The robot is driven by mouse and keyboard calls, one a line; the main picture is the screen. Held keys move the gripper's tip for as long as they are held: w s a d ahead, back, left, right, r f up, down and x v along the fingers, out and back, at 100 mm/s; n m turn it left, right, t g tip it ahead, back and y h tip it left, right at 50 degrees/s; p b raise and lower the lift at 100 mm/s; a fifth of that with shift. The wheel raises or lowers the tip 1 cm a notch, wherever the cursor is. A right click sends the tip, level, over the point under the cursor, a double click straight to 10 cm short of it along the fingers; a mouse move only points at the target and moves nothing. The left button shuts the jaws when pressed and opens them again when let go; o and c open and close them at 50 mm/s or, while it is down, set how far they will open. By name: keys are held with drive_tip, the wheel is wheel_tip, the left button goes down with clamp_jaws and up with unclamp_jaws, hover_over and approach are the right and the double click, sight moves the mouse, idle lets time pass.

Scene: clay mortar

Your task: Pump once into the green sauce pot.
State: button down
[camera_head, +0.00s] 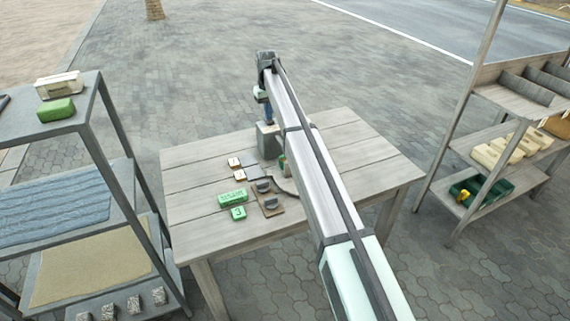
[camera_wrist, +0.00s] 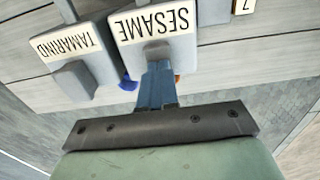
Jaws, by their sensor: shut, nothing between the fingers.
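In the wrist view, a grey pump dispenser labelled SESAME (camera_wrist: 152,27) has a raised grey knob on its front part. A similar one labelled TAMARIND (camera_wrist: 65,50) stands beside it. My gripper (camera_wrist: 157,68) is shut and empty, its blue fingertips at or just above the SESAME knob; I cannot tell whether they touch. In the head view, my gripper (camera_head: 268,118) is over a grey dispenser block (camera_head: 267,143) at the table's back. A small green thing (camera_head: 282,162), possibly the green sauce pot, shows beside my arm, which hides most of it.
The wooden table (camera_head: 190,173) holds several small labelled tiles (camera_head: 236,162), green blocks (camera_head: 232,198) and a brown board with grey pieces (camera_head: 268,206) at front left. Shelves stand left (camera_head: 40,125) and right (camera_head: 490,150). My arm covers the table's middle. The table's right end is clear.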

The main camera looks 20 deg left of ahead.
drive_tip(key=shift+r, duration=1.55)
wheel_tip(320, 180, up, 5)
idle(0.7)
drive_tip(key=shift+d, duration=0.1)
